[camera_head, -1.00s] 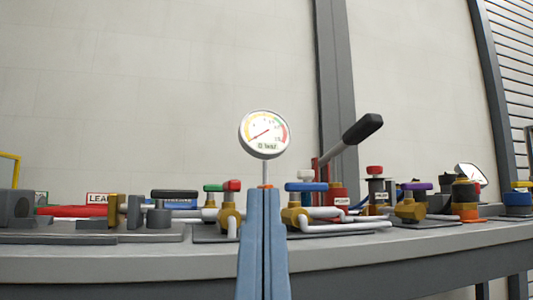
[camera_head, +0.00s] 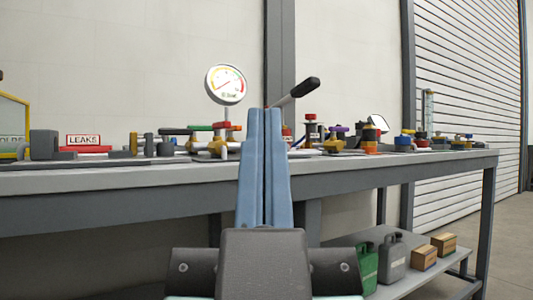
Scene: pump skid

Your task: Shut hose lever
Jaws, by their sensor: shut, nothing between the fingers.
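My gripper (camera_head: 264,112) is shut and empty, its two long blue fingers pressed together and pointing away over the bench's front edge. It hides part of the bench top behind it. Several valves with coloured handles stand on the bench (camera_head: 130,180): a green lever (camera_head: 200,128), a red handle (camera_head: 222,126) and a purple lever (camera_head: 338,128) among them. A long bar with a black grip (camera_head: 305,87) slants up to the right behind the fingers. I cannot tell which of these is the hose lever, or its position.
A round dial gauge (camera_head: 225,84) stands left of the fingers. A LEAKS sign (camera_head: 83,140) is at the left. Below, a shelf (camera_head: 405,286) holds a green can (camera_head: 364,266), a grey can (camera_head: 393,258) and boxes (camera_head: 424,257). Floor is clear at right.

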